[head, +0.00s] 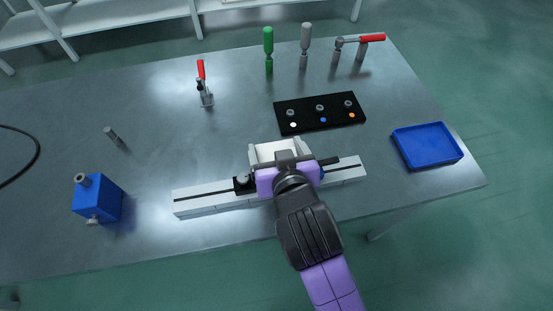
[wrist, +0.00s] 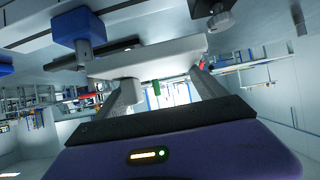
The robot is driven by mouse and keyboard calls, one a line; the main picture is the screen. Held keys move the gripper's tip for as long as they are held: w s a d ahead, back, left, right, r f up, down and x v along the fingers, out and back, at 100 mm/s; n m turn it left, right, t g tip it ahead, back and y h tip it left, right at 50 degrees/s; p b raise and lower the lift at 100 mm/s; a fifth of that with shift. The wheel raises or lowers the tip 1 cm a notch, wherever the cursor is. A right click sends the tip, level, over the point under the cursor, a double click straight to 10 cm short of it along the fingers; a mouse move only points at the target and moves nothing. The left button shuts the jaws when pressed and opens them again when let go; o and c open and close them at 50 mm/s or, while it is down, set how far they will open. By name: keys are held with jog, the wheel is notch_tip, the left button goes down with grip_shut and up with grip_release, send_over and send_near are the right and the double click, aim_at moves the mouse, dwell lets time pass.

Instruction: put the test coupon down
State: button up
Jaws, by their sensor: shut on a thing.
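The test coupon appears to be the pale plate (wrist: 150,58) across my fingertips in the wrist view; it also shows as a pale shape (head: 275,147) just beyond my gripper in the head view. My gripper (head: 282,158) is shut on it, over the middle of the white slotted rail (head: 210,197). The gripper's body and my arm hide much of the coupon and the rail's middle. I cannot tell whether the coupon touches the rail.
A black clamp block (head: 243,184) with a silver knob sits left of my gripper, and a blue part (head: 321,174) right. A black panel (head: 320,113) lies beyond. A blue tray (head: 427,146) stands right, a blue block (head: 97,198) left. Red-handled clamps and upright tools stand behind.

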jog(key=shift+f, duration=2.4)
jog(key=shift+f+b, duration=0.4)
jog(key=shift+f, duration=0.2)
jog(key=o, duration=1.3)
